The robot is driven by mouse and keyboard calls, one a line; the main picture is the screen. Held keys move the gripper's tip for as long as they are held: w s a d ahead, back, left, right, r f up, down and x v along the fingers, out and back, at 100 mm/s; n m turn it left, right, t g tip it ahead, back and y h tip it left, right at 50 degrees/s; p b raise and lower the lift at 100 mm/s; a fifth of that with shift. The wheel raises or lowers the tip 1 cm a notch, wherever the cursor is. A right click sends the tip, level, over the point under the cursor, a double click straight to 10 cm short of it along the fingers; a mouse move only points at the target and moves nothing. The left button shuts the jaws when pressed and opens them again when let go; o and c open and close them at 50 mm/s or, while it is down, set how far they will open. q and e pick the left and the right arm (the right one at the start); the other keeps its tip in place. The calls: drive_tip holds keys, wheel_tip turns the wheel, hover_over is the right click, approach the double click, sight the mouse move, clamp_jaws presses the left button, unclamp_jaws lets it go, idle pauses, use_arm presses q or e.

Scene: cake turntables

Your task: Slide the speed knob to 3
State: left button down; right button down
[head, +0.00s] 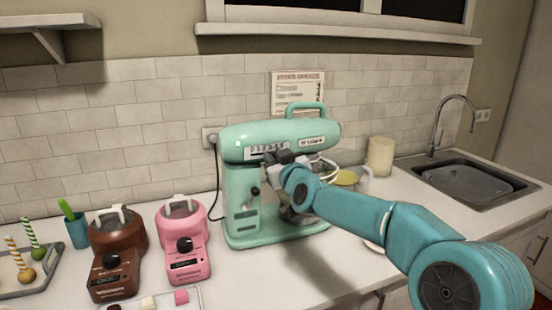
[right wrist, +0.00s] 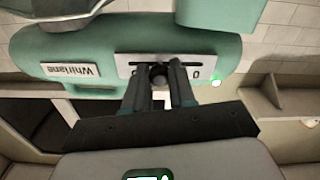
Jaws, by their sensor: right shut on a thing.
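The mint-green stand mixer (head: 238,185) stands on the counter in the middle of the head view. Its pale speed scale plate (head: 258,152) is on the side of the mixer head, partly hidden by my gripper. In the right wrist view, which is upside down, the dark round speed knob (right wrist: 158,70) sits near the middle of the scale plate (right wrist: 128,63). My right gripper (head: 279,158) is shut on this knob, with its fingers (right wrist: 158,84) on both sides. I cannot tell which number the knob is at. My left gripper is not in view.
A brown machine (head: 117,260) and a pink machine (head: 186,246) stand left of the mixer. A cake-pop tray (head: 40,283) and teal cup (head: 77,232) are farther left. A cream canister (head: 380,156) and the sink (head: 465,180) are at the right.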

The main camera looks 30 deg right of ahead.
drive_tip(key=c, duration=1)
unclamp_jaws()
drive_tip(key=shift+o, duration=0.2)
drive_tip(key=shift+w+a, duration=0.1)
drive_tip(key=shift+a, duration=0.05)
drive_tip(key=b+v, duration=0.1)
drive_tip(key=v, duration=1.5)
drive_tip(key=shift+b, duration=0.35)
